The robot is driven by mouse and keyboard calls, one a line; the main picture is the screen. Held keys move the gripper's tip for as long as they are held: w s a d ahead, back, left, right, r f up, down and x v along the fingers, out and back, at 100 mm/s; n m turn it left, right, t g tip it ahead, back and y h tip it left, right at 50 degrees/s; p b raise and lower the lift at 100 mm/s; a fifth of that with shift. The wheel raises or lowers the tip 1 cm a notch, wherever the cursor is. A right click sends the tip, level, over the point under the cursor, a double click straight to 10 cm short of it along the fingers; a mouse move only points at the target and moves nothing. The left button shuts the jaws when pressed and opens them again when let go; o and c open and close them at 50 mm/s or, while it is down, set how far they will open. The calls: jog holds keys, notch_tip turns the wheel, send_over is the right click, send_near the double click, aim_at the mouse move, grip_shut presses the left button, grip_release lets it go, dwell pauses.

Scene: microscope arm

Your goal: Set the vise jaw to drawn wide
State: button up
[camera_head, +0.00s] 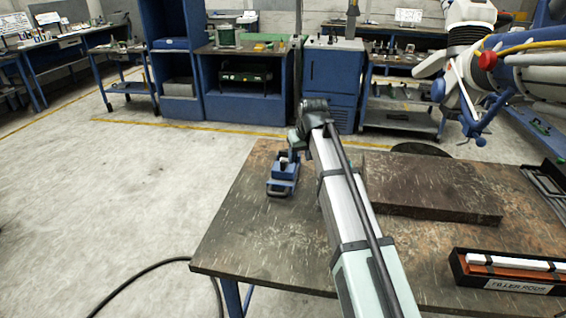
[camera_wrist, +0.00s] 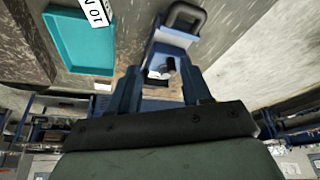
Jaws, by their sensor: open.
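My gripper (camera_wrist: 160,75) is open, one finger on each side of the vise in the picture. Contact cannot be made out. In the head view the fingertips are not clear.
The workbench (camera_head: 255,235) has a thick dark plate (camera_head: 430,187) right of my arm and a black box marked filler rods (camera_head: 510,288) at right. A teal tray (camera_wrist: 75,42) with a label card shows in the wrist view. Bench space left of my arm is mostly clear.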

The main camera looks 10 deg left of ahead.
jog(key=w+a+r+g, duration=0.1)
jog(key=w+a+r, duration=0.1)
jog(key=w+a, duration=0.55)
jog(key=m+g+h, duration=0.1)
send_over(283, 161)
jog(key=w+a, duration=0.1)
jog(key=w, duration=0.1)
jog(key=f+m, duration=0.1)
jog(key=f, duration=0.3)
jog(key=s+f+m+g, duration=0.1)
jog(key=f, duration=0.3)
jog(key=s+d+f+h, duration=0.1)
jog(key=f, duration=0.4)
jog(key=shift+m+g, duration=0.4)
jog(key=shift+c, duration=0.4)
grip_shut()
